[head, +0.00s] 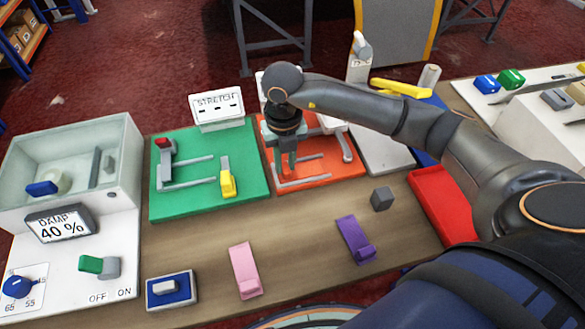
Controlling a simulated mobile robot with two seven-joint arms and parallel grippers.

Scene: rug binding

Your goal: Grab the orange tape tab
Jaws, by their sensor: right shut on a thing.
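My right gripper (284,166) points down over the left part of the orange board (322,169), which carries grey rails. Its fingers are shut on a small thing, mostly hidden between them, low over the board. I cannot make out this thing's colour or shape. No orange tape tab shows clearly apart from the board. My right arm hides part of the area behind the gripper. My left gripper is not in view.
Left of it lies a green board (200,200) with a red tab (165,144) and a yellow tab (228,182). A pink clip (244,270), a purple clip (354,240) and a grey cube (382,199) lie in front. A red tray (440,205) is at right.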

